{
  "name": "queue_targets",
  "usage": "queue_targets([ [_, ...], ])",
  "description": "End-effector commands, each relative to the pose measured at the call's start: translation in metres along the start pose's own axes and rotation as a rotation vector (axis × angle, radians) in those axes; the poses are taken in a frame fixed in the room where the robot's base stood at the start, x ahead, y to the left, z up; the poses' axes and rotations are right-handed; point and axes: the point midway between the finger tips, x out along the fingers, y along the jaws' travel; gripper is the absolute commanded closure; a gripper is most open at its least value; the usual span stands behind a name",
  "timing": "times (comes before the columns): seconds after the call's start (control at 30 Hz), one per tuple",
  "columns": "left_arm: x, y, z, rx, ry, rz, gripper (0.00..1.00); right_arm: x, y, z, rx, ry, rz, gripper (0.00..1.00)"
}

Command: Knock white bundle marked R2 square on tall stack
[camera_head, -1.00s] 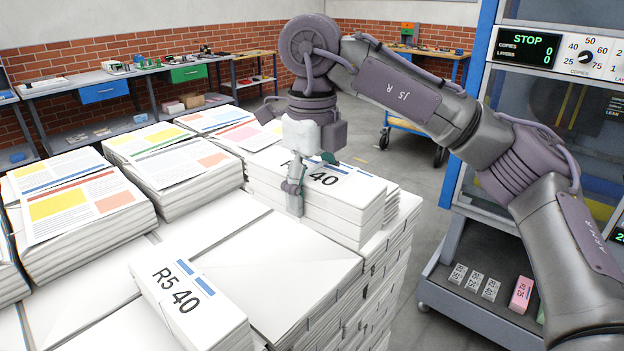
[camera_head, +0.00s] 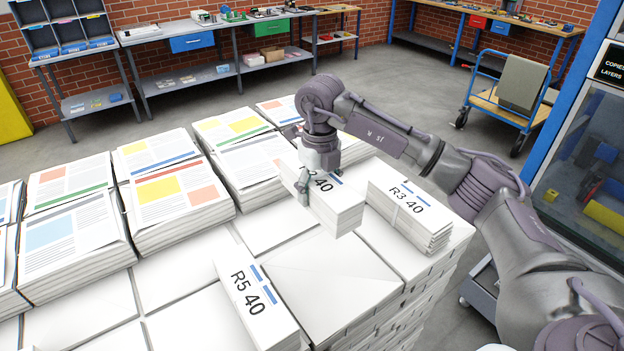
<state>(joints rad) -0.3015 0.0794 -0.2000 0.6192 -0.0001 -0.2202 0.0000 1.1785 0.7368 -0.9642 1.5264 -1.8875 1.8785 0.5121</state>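A white bundle (camera_head: 338,212) lies on the tall stack of white paper (camera_head: 328,278). Its label shows "40", but its first characters are hidden behind my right gripper, so I cannot read R2. My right gripper (camera_head: 304,190) points down at this bundle, with a finger at its left side. Whether it touches, and whether the fingers are open or shut, I cannot tell. Bundle R3 40 (camera_head: 408,220) lies to the right, with a narrow gap between. Bundle R5 40 (camera_head: 257,310) lies at the near left. My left gripper is not in view.
Stacks of printed newspapers (camera_head: 178,205) stand left and behind. The stack's right side drops to the open floor. A blue trolley (camera_head: 510,100) stands at the back right, and a blue-framed machine (camera_head: 585,150) at the right. Workbenches (camera_head: 215,42) line the brick wall.

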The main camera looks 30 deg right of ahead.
Motion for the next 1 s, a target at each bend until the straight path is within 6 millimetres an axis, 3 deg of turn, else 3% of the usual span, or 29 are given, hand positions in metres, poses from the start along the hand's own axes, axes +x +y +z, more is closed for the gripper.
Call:
queue_targets([
  [0.27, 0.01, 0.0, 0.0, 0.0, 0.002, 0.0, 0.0, 0.014, -0.001, 0.001, 0.002, -0.004, 0.001, 0.99],
  [0.73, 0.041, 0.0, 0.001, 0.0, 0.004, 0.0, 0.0, 0.067, 0.0, 0.0, 0.001, -0.003, 0.002, 0.99],
  [1.0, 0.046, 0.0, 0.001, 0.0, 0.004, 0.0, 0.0, 0.076, 0.0, 0.001, 0.0, -0.005, 0.002, 0.99],
])
